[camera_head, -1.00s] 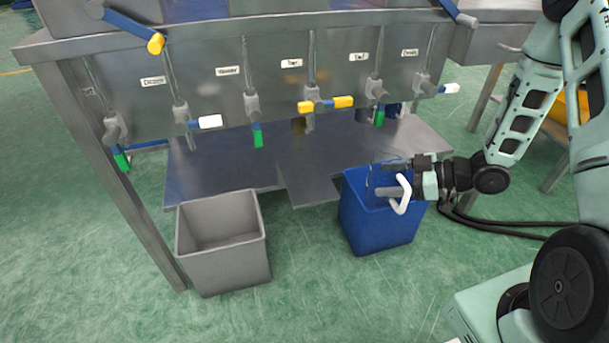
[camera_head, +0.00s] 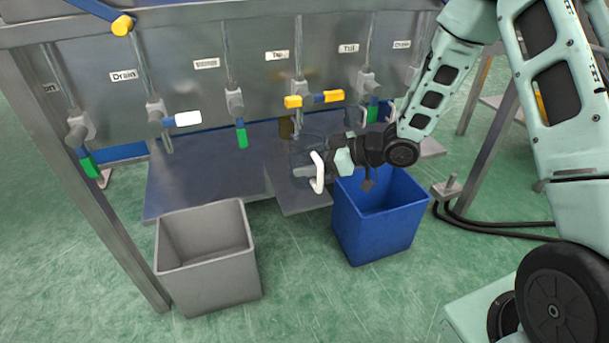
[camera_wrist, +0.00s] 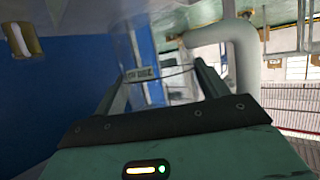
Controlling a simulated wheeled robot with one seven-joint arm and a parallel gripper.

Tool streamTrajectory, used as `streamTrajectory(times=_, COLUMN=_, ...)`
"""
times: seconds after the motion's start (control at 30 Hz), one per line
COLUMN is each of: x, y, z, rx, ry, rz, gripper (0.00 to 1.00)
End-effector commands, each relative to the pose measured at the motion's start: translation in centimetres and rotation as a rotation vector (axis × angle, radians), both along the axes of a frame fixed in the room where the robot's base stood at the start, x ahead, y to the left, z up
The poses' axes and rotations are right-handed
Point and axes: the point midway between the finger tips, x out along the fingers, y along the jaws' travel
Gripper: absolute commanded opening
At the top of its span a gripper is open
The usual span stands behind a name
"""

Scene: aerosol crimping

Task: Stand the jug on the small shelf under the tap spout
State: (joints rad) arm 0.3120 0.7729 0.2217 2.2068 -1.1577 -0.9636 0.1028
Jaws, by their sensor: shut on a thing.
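The jug (camera_head: 308,148) is clear and faint, with a white handle (camera_head: 317,180). My gripper (camera_head: 308,171) is shut on the jug at its handle side, and the white handle also shows large in the wrist view (camera_wrist: 243,60). The jug looks upright, in front of the panel and below the tap (camera_head: 313,99) with yellow handle ends. The small shelf (camera_head: 303,198) is the metal plate jutting forward below the jug. I cannot tell whether the jug's base touches it. The spout is hard to make out behind the jug.
A blue bin (camera_head: 378,225) stands on the floor below my gripper, and a grey bin (camera_head: 207,265) stands to the left. Several valves with green, white and blue handles line the panel (camera_head: 190,90). A wider metal shelf (camera_head: 200,180) extends left.

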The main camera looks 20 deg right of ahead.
Motion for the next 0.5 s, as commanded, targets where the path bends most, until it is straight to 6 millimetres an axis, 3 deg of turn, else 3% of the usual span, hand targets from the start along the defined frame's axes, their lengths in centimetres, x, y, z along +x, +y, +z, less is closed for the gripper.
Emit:
streamTrajectory(times=0.2, x=1.0, y=1.5, z=-0.1, rx=0.001, ry=-0.003, rz=0.003, gripper=0.50)
streamTrajectory(times=0.4, x=1.0, y=1.4, z=-3.3, rx=0.001, ry=-0.001, rz=0.000, gripper=0.50)
streamTrajectory(times=0.5, x=1.0, y=1.4, z=-3.7, rx=0.001, ry=-0.001, rz=0.000, gripper=0.50)
